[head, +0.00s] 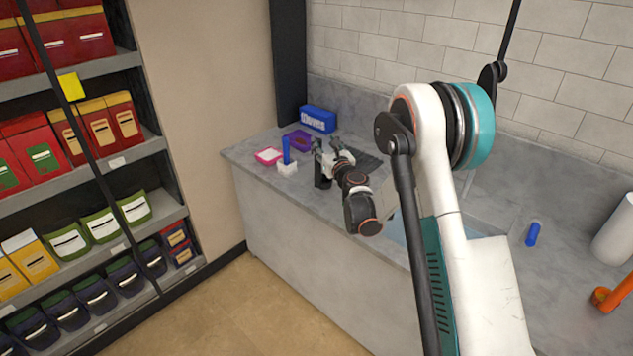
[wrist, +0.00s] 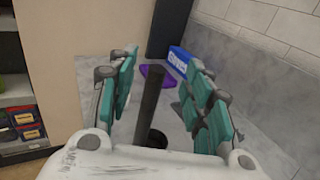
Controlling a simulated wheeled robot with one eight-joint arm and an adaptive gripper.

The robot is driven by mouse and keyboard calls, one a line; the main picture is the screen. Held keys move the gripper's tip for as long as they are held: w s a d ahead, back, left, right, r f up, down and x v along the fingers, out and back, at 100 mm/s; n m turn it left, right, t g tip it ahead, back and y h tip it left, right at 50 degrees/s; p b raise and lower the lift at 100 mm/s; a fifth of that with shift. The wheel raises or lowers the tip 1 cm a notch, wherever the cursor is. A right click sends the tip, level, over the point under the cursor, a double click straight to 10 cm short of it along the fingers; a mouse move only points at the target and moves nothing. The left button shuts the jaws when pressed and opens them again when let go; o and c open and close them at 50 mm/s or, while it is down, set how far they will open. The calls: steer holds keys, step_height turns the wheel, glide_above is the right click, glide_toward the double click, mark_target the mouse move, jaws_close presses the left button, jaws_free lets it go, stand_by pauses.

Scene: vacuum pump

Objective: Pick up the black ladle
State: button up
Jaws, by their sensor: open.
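The black ladle (wrist: 150,98) shows in the wrist view as a dark upright handle, with a dark rounded part at its lower end. It is between the two teal finger pads of my gripper (wrist: 162,100), with gaps on both sides. In the head view my gripper (head: 328,150) is above the left part of the grey counter, fingers apart. A black piece (head: 322,177) shows just under it, likely the ladle, partly hidden by the gripper.
On the counter (head: 243,151) stand a blue gloves box (head: 318,119), a purple tray (head: 297,140), a pink-and-white box (head: 268,156) and a white holder (head: 287,168) with a blue item. A blue cylinder (head: 532,235) lies right. Shelves (head: 85,68) stand left.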

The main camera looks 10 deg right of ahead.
step_height(320, 180, down, 8)
steer(key=b, duration=0.2)
steer(key=w+b, duration=0.2)
steer(key=w, duration=0.5)
steer(key=shift+w+a+r, duration=0.2)
steer(key=shift+w+a, duration=0.05)
steer(key=shift+a, duration=0.15)
jaws_close()
